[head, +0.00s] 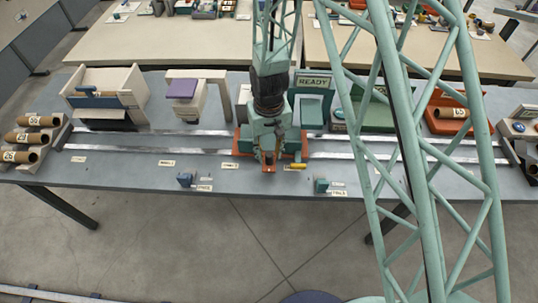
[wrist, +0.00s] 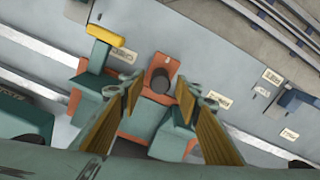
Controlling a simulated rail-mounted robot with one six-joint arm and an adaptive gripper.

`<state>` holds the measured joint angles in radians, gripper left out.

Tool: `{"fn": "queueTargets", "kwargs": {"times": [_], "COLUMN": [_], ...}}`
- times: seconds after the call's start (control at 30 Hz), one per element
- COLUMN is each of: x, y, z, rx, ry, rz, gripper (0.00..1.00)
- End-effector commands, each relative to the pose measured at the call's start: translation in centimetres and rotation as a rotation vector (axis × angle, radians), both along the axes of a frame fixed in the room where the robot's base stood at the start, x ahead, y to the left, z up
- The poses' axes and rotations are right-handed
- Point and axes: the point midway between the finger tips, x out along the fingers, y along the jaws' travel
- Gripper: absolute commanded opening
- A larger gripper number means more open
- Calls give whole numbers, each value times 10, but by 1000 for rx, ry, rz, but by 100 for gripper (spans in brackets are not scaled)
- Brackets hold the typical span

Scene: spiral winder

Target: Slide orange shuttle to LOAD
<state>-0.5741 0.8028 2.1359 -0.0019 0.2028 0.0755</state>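The orange shuttle (head: 242,142) sits on the two metal rails near the middle of the grey bench, partly hidden under my arm. In the wrist view it shows as an orange plate (wrist: 141,125) with teal blocks and a dark-topped orange post (wrist: 162,71). My gripper (wrist: 158,92) is open over the shuttle, its gold-padded fingers apart on either side. The post appears just beyond the fingertips, and I cannot tell whether anything touches. A yellow-ended lever (wrist: 105,36) stands at one side of the shuttle. I cannot read a LOAD label.
Rails (head: 190,152) run left and right, largely clear. Behind them stand a beige box (head: 105,88), a purple-topped stand (head: 183,88), a READY-signed teal station (head: 313,83) and an orange cradle (head: 478,102). A tube rack (head: 55,130) fills the left end. Small blue (head: 185,180) and teal (head: 321,185) blocks sit in front.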

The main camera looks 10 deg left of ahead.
Motion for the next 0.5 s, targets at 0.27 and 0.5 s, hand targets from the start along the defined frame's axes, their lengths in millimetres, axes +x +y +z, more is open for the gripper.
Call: {"fn": "queueTargets", "kwargs": {"times": [0.27, 0.5], "x": [0, 0], "y": [0, 0], "z": [-13, -14], "rx": [0, 0], "ry": [0, 0], "rz": [0, 0], "gripper": [31, 31]}}
